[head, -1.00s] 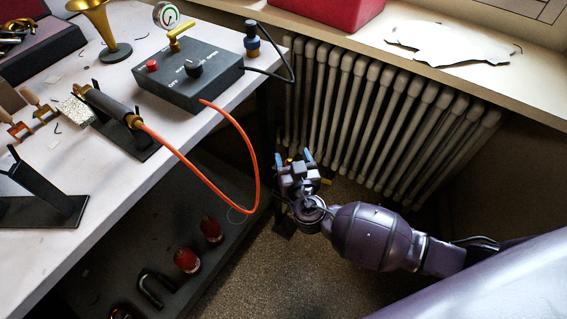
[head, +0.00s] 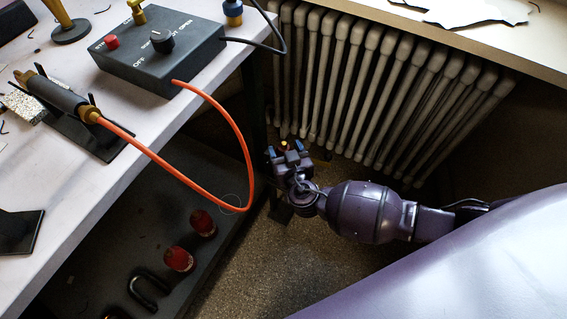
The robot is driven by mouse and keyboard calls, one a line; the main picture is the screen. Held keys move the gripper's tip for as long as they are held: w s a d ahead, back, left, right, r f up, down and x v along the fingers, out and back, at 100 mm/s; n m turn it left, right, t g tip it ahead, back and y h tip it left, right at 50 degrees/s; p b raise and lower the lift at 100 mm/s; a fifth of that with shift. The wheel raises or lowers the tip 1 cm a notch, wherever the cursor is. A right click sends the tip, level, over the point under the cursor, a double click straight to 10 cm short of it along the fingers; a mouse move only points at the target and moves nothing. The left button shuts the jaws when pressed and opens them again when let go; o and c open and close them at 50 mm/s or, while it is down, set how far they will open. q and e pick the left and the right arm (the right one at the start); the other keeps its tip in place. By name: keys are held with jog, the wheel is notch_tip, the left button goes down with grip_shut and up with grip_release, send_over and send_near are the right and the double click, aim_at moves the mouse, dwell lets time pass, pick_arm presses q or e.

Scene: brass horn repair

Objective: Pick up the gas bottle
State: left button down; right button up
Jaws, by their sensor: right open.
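My right gripper (head: 285,150) reaches down beside the table's right end, in front of the radiator. Its blue-tipped fingers are apart. A small orange-red thing (head: 284,145) shows between or just beyond the fingertips; I cannot tell whether it is the top of the gas bottle, and the gripper hides what is under it. Two small red bottle-like things (head: 203,223) (head: 179,259) are on the dark lower shelf, left of the gripper and apart from it. I cannot identify the gas bottle for certain. My left gripper is out of view.
The worktable (head: 190,108) carries a black control box (head: 158,55) and a torch in a stand (head: 55,97). An orange hose (head: 235,130) loops off the table edge, left of my gripper. The radiator (head: 385,85) stands behind it. A dark lower shelf (head: 130,225) lies under the table.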

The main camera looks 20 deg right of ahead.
aim_at(285, 147)
jog(key=x, duration=0.4)
jog(key=shift+s+d+f+b, duration=0.1)
jog(key=shift+d+f+b, duration=0.1)
jog(key=shift+f+b, duration=0.2)
jog(key=shift+w, duration=0.5)
grip_shut()
